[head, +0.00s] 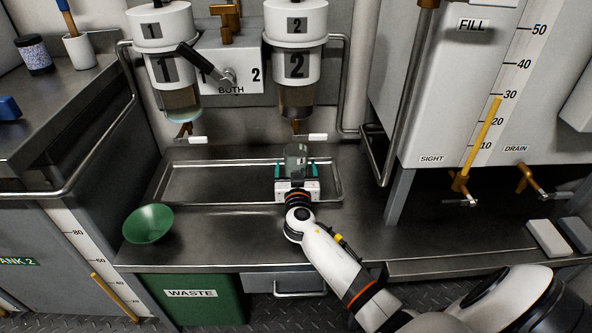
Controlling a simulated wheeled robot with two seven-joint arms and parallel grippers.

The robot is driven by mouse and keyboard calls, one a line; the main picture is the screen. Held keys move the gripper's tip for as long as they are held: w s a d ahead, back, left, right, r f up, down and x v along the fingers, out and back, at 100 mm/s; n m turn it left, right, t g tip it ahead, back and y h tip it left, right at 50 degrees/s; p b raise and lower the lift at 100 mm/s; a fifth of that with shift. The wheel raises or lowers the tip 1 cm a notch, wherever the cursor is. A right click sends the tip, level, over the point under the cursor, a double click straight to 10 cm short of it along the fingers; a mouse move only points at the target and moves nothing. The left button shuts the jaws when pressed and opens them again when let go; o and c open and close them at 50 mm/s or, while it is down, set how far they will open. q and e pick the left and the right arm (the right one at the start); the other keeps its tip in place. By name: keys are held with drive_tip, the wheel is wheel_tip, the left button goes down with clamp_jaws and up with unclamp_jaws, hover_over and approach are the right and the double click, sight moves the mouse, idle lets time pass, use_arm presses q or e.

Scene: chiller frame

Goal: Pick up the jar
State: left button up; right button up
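The jar (297,154) is a clear, greyish glass vessel, upright at the right part of the shallow metal tray (215,199) on the counter. Its lower part is hidden by my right gripper (296,170), whose arm comes in from the lower right. The teal fingertips stand wide apart, one on each side of the jar. I cannot tell whether they touch it, or whether the jar rests on the tray or hangs just above it. My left gripper is not in view.
Two numbered canisters, 1 (165,68) and 2 (296,65), hang above the tray with taps below them. A green bowl (148,224) sits on the counter at left. A large tank (430,110) stands at right. The tray's left part is clear.

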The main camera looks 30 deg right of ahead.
drive_tip(key=shift+w, duration=0.1)
drive_tip(key=c, duration=1.2)
drive_tip(key=shift+r, duration=0.15)
